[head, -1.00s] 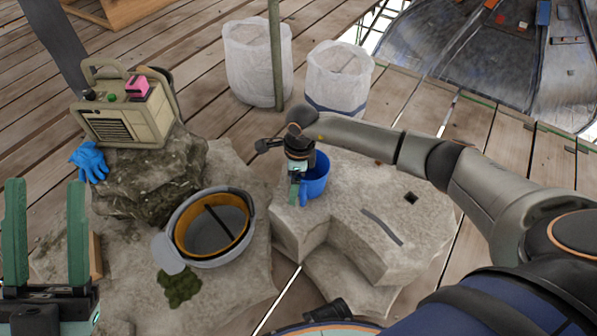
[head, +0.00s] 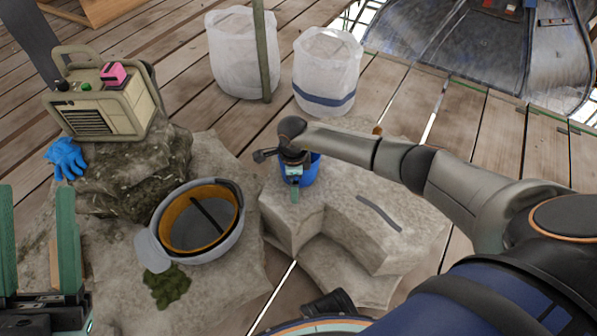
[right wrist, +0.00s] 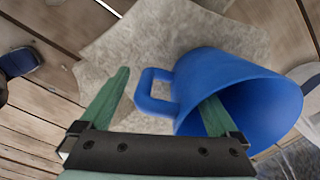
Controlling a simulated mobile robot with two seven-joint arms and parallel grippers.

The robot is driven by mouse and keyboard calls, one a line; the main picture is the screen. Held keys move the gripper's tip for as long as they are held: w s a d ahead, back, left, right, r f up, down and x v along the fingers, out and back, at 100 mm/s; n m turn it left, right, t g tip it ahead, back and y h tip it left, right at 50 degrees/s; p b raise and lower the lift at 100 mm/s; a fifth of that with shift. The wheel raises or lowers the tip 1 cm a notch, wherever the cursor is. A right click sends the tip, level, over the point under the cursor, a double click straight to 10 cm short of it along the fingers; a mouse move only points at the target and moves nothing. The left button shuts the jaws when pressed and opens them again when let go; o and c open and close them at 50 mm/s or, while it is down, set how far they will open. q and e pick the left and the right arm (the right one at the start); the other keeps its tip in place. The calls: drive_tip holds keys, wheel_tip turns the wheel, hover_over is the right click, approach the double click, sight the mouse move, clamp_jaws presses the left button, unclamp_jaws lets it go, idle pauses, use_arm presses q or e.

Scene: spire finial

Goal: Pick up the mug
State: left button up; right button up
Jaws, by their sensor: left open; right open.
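The blue mug (head: 312,170) stands at the far left part of the pale stone block (head: 345,215), partly hidden by my right gripper (head: 294,186). In the right wrist view the mug (right wrist: 225,72) fills the right side, its open mouth towards the lower right and its handle (right wrist: 150,92) to the left. My right gripper (right wrist: 158,108) is open, with the handle between its fingers. One finger overlaps the mug's mouth; I cannot tell whether it touches the wall. My left gripper (head: 38,240) is open and empty at the left edge.
A grey helmet (head: 200,222) with an orange inner band lies on the stone left of the mug. A beige machine (head: 105,100) and a blue glove (head: 66,158) sit on a mossy rock. Two white bags (head: 326,72) and a green pole (head: 264,50) stand behind.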

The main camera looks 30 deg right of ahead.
drive_tip(key=shift+f, duration=0.7)
drive_tip(key=shift+c, duration=0.2)
drive_tip(key=shift+r, duration=0.1)
clamp_jaws()
